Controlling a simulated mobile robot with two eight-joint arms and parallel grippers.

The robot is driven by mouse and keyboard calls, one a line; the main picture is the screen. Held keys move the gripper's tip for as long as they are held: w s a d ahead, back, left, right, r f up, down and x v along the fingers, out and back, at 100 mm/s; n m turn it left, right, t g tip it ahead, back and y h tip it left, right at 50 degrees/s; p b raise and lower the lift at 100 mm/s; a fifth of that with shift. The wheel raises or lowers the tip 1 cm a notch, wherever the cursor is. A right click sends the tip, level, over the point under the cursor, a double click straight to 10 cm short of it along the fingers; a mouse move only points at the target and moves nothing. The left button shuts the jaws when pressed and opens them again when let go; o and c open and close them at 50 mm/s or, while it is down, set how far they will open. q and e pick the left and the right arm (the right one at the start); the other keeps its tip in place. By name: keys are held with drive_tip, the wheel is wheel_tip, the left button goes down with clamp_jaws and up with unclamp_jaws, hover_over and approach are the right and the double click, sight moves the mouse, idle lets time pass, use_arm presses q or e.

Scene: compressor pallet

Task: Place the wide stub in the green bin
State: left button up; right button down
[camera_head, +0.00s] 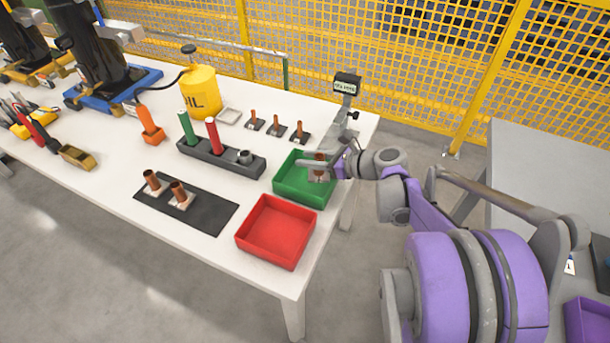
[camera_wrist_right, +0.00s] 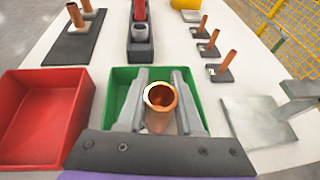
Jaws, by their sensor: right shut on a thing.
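The wide stub, a copper-coloured tube (camera_head: 320,162), is held upright in my right gripper (camera_head: 322,173) over the green bin (camera_head: 297,193). In the right wrist view, the tube (camera_wrist_right: 160,107) sits between the two grey fingers (camera_wrist_right: 158,100), its open end towards the camera. The green bin (camera_wrist_right: 123,74) lies behind and below the fingers there. I cannot tell how far the tube's lower end is from the bin floor. My left gripper is not in view.
A red bin (camera_head: 277,231) stands beside the green one. A black mat (camera_head: 210,208) bears two more copper stubs. Three thinner stubs (camera_head: 276,126) stand at the back. A dark holder (camera_head: 221,156) and a small display on a post (camera_head: 346,84) are nearby.

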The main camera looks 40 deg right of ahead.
sight(313, 172)
drive_tip(key=shift+w+f+b, duration=0.1)
drive_tip(key=shift+f+b, duration=0.65)
drive_tip(key=shift+f, duration=1.85)
drive_tip(key=shift+f, duration=0.2)
drive_tip(key=c, duration=0.6)
unclamp_jaws()
drive_tip(key=shift+o, duration=0.2)
drive_tip(key=shift+r, duration=0.15)
drive_tip(key=shift+s+r, duration=0.2)
drive_tip(key=p+v, duration=0.2)
drive_tip(key=v, duration=0.9)
drive_tip(key=shift+s+p, duration=0.25)
drive_tip(key=shift+p, duration=0.05)
